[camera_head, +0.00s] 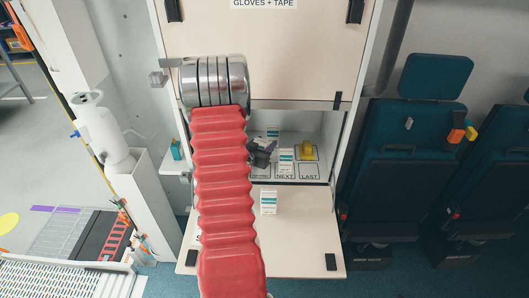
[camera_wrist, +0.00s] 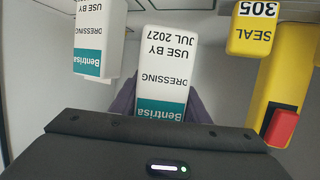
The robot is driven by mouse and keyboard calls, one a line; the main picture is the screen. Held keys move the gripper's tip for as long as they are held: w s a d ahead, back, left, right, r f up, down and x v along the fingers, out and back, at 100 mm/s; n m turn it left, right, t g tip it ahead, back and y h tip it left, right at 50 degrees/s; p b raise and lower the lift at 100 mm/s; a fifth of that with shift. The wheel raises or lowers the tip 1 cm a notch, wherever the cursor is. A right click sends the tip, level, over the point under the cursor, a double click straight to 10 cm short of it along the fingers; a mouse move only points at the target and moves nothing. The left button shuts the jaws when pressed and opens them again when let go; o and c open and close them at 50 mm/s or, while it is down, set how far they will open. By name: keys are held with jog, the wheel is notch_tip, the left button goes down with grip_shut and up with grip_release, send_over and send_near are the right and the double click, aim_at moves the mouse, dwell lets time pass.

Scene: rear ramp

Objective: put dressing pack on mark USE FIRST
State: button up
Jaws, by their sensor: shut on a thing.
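My gripper (camera_head: 264,153) is inside the open cabinet, partly hidden by my red-sleeved arm. In the wrist view, its dark fingers are shut on a white and teal dressing pack (camera_wrist: 163,70), whose label reads upside down, use by JUL 2027. A second dressing pack (camera_wrist: 97,38) stands beside it at the left. In the head view, one pack (camera_head: 286,160) is at the NEXT mark (camera_head: 286,177), and another white and teal face (camera_head: 273,132) shows behind the gripper. I cannot tell which is held. The mark left of NEXT is mostly hidden by my arm.
A yellow item (camera_head: 307,149) sits at the LAST mark (camera_head: 308,177); its SEAL 305 tag (camera_wrist: 255,25) shows close by in the wrist view. The flap's right part is clear. Dark teal seats (camera_head: 410,145) stand right.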

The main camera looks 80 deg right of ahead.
jog(key=shift+f, duration=2)
jog(key=shift+f, duration=0.15)
jog(key=o, duration=1.1)
jog(key=shift+r, duration=0.2)
jog(key=v, duration=1.2)
